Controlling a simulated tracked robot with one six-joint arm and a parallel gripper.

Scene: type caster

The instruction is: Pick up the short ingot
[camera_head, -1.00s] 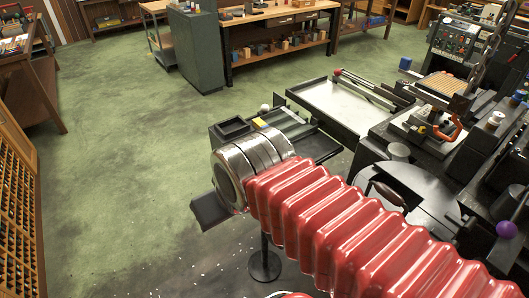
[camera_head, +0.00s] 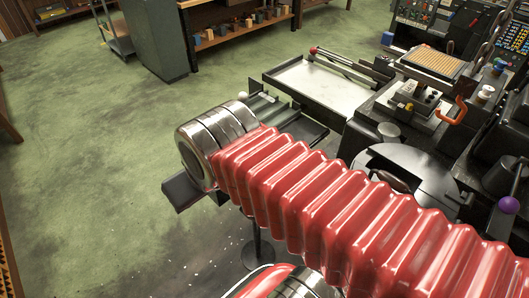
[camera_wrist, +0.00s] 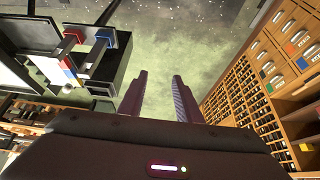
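I cannot pick out the short ingot for sure in either view. My gripper (camera_wrist: 159,88) is open in the wrist view, its two dark fingers apart with only floor showing between them. In the head view my red ribbed arm and its metal cuff cover much of the machine's near end. Only a dark end part shows below the cuff, over the floor. A narrow metal tray (camera_head: 268,112) lies just beyond the cuff; no ingot can be made out on it.
The casting machine has a wide pale tray (camera_head: 318,88), a round dark pot lid (camera_head: 400,165) and a control panel (camera_head: 418,12). A bench shelf (camera_head: 240,30) with small blocks stands behind. Wooden type drawers (camera_wrist: 270,85) are at right in the wrist view. Green floor (camera_head: 90,130) is open at left.

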